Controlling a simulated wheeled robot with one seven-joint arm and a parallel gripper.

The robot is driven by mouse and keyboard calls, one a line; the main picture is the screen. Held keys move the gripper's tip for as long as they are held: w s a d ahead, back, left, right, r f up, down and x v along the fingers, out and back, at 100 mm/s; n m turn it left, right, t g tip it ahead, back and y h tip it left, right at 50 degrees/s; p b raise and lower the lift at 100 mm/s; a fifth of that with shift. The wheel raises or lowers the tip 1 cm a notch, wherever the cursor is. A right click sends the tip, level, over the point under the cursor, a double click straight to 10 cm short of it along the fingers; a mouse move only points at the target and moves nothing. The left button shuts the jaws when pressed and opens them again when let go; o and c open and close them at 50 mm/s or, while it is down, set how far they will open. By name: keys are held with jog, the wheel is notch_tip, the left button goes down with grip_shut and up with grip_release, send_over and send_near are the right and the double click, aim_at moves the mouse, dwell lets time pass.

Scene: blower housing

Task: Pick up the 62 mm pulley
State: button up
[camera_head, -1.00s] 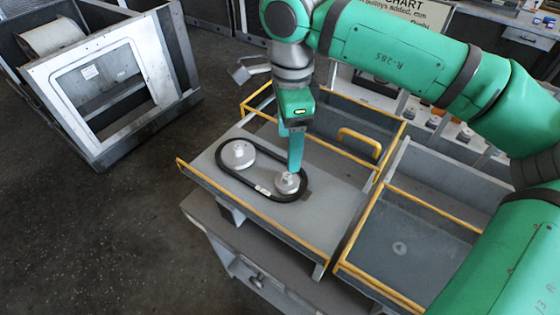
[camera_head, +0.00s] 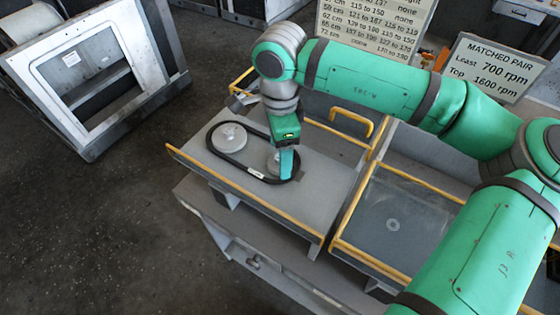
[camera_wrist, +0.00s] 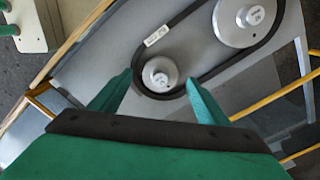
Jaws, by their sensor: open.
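Two grey metal pulleys lie inside a black belt loop on the grey tray (camera_head: 325,200). The larger pulley (camera_head: 230,137) is at the left in the head view and at the upper right in the wrist view (camera_wrist: 238,22). The smaller pulley (camera_wrist: 160,74) has a number on its hub that I cannot read surely; my gripper partly hides it in the head view (camera_head: 272,160). The belt (camera_wrist: 183,76) runs around both. My gripper (camera_wrist: 158,79) is open and empty, its fingertips on either side of the smaller pulley. I cannot tell whether they touch it.
Yellow rails edge the tray. A second tray (camera_head: 365,245) with a small disc (camera_head: 393,224) is to the right. Signs with rpm and size text (camera_head: 490,65) stand behind. A metal frame housing (camera_head: 100,80) stands on the floor at left.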

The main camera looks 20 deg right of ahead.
jog(key=shift+f, duration=0.55)
jog(key=c, duration=1.2)
jog(key=shift+r, duration=0.15)
